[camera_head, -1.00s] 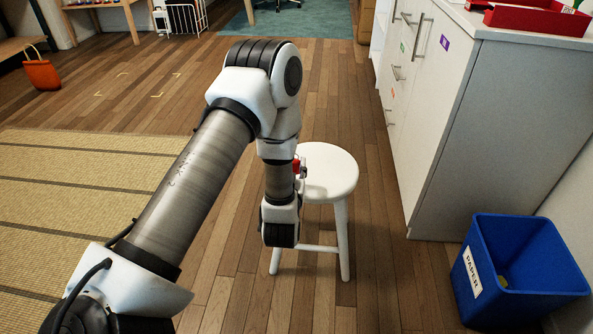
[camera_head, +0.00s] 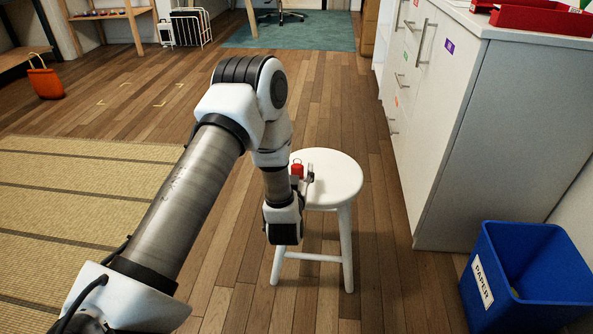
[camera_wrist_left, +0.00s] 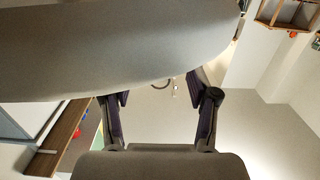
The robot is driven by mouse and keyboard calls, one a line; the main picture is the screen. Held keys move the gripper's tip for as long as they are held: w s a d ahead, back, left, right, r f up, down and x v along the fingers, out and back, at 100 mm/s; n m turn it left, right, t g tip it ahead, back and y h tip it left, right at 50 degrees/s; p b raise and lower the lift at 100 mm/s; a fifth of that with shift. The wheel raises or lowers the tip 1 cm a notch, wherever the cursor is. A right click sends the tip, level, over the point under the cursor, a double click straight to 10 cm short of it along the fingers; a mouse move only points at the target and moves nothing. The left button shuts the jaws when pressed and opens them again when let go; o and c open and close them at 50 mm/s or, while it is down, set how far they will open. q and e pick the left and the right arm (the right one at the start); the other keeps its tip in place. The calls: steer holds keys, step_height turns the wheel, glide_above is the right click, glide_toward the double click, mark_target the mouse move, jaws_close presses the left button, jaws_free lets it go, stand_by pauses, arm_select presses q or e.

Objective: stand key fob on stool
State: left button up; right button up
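The white stool (camera_head: 338,180) stands on the wood floor in the middle of the head view. The small red key fob (camera_head: 297,170) is upright at the left part of its seat, with a ring at its top. My left gripper (camera_head: 303,180) reaches in low at the seat, with one finger showing just right of the fob. In the left wrist view the two fingers (camera_wrist_left: 158,100) are well apart. The key ring shows between them past the seat's edge; the seat hides the fob's body there. My right gripper is in no view.
A white cabinet (camera_head: 500,130) with a red tray (camera_head: 540,22) on top stands at the right. A blue paper bin (camera_head: 525,275) is at the lower right. A tatami mat (camera_head: 80,200) covers the left floor. An orange bag (camera_head: 45,82) is at the far left.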

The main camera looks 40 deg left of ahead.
arm_select(q)
steer(key=shift+s+r, duration=0.1)
steer(key=shift+r, duration=0.1)
steer(key=p+v, duration=0.4)
steer(key=v, duration=0.7)
steer(key=s+d+f+m+g+h, duration=0.2)
steer(key=s+d+f+g+h, duration=0.15)
steer(key=s+f, duration=0.4)
steer(key=s+d+f+m+g+h, duration=0.1)
steer(key=s+d+f+g+h, duration=0.3)
steer(key=f, duration=0.6)
steer(key=s+d+f+m+g+h, duration=0.1)
steer(key=s+d+g, duration=0.4)
steer(key=s, duration=0.7)
steer(key=shift+s+f+m+g+h, duration=0.25)
steer(key=shift+f+m+g+h, duration=0.1)
steer(key=shift+f+m+g, duration=0.75)
